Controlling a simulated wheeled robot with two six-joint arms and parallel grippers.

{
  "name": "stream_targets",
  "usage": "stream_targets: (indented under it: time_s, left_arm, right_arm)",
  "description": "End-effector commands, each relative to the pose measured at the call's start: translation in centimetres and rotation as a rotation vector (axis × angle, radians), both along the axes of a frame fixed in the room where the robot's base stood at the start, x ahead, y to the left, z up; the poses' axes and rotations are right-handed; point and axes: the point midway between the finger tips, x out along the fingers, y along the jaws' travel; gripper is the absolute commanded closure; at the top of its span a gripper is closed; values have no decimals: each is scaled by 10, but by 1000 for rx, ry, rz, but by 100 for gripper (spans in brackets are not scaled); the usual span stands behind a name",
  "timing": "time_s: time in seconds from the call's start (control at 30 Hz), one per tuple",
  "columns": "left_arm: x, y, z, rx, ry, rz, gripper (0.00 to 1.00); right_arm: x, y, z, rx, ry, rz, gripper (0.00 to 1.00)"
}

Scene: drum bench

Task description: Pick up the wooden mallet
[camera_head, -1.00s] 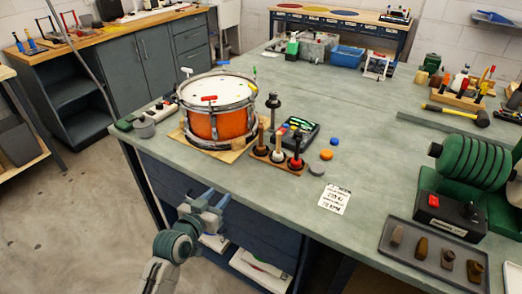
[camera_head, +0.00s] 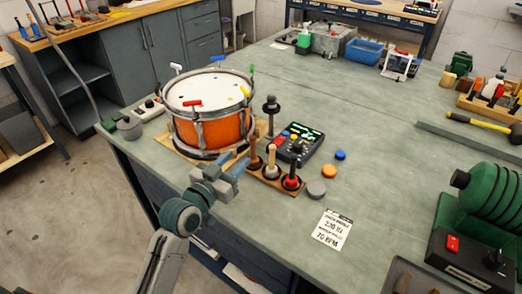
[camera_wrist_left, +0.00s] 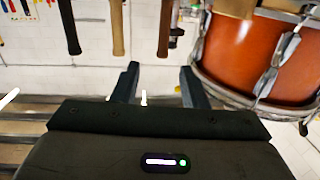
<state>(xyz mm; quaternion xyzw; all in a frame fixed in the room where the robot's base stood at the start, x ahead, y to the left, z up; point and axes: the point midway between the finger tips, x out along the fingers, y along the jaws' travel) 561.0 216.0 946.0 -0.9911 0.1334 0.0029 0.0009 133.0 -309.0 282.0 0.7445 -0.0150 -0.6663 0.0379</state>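Three upright handled tools stand in a small wooden rack (camera_head: 264,180) near the bench's front edge: a brown-handled one (camera_head: 254,151), a light wood-handled one (camera_head: 271,160) and a dark one with red (camera_head: 292,172). I cannot tell for certain which is the wooden mallet. My left gripper (camera_head: 236,163) is open and empty, just left of the brown handle. In the left wrist view, inverted, the dark (camera_wrist_left: 68,25), light (camera_wrist_left: 117,27) and brown (camera_wrist_left: 165,27) handles hang down beyond the open fingers, apart from them. My right gripper is out of view.
An orange snare drum (camera_head: 225,130) stands on a board right behind my left gripper. A black device (camera_head: 299,143) with a lit screen sits behind the rack. A printed card (camera_head: 332,230) and several round pucks lie to the right. The bench centre is clear.

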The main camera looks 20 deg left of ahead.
Motion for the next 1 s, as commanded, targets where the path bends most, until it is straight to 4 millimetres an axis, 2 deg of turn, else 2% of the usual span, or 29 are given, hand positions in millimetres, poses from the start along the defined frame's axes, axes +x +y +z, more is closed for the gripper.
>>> stream_targets:
  time_s: [0.2, 0.47, 0.57, 0.7, 0.83, 1.0]
  left_arm:
    - [34, -9, 2, -3, -1, 1, 60]
    - [55, -14, 3, -3, 0, 0, 60]
    - [70, -16, 6, -2, 0, 0, 60]
    - [90, -20, 5, -3, 1, 0, 60]
    - [100, -23, 4, -2, 1, 1, 60]
    - [101, -23, 3, -1, 0, 1, 60]
  right_arm:
    - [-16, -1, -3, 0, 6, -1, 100]
    - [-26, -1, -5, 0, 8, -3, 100]
    - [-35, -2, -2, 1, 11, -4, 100]
    - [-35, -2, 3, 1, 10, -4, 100]
    - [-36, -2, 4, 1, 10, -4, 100]
    - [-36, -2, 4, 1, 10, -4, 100]
